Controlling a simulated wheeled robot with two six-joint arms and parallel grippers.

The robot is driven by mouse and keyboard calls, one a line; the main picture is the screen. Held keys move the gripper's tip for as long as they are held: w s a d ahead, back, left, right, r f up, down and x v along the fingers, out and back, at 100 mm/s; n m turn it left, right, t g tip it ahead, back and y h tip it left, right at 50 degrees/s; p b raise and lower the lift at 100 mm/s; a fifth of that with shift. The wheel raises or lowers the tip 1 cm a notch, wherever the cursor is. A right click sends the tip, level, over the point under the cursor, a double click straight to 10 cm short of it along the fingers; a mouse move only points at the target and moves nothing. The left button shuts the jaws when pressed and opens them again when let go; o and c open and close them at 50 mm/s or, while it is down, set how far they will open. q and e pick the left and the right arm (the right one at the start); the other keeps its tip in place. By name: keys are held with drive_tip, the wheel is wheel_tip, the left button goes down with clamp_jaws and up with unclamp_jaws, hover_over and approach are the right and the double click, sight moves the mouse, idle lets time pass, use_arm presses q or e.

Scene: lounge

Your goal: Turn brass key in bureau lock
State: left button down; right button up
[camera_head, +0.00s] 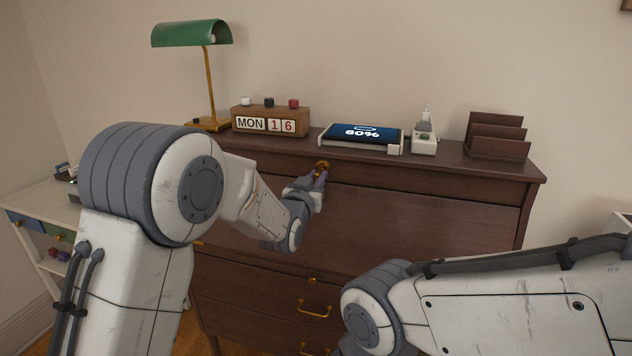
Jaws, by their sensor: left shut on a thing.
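The dark wooden bureau (420,215) stands against the wall, with its flat front facing me. A small brass key (322,166) shows at the top middle of the front, just under the upper edge. The lock behind it is too small and covered to make out. My left gripper (320,178) is at the key from below and is shut on it. The key's turn angle cannot be told. My right arm crosses the lower right, but its gripper is out of view.
On the bureau top stand a green lamp (192,34), a calendar block (270,122), a lit tablet (362,134), a small white device (424,138) and a brown letter rack (496,138). Drawers with brass handles (315,309) lie below. A white shelf (38,222) is at left.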

use_arm(q)
drive_tip(key=shift+s+d+f, duration=0.1)
drive_tip(key=shift+d+f, duration=0.15)
drive_tip(key=shift+f, duration=0.25)
drive_tip(key=shift+n+b, duration=0.3)
drive_tip(key=c, duration=1.2)
unclamp_jaws()
drive_tip(key=shift+n, duration=0.3)
drive_tip(key=shift+c, duration=0.2)
drive_tip(key=o, duration=0.5)
drive_tip(key=shift+d, duration=0.1)
drive_tip(key=shift+a+r, duration=0.2)
drive_tip(key=shift+r, duration=0.05)
drive_tip(key=o, duration=0.4)
drive_tip(key=shift+r, duration=0.15)
drive_tip(key=shift+a, duration=0.1)
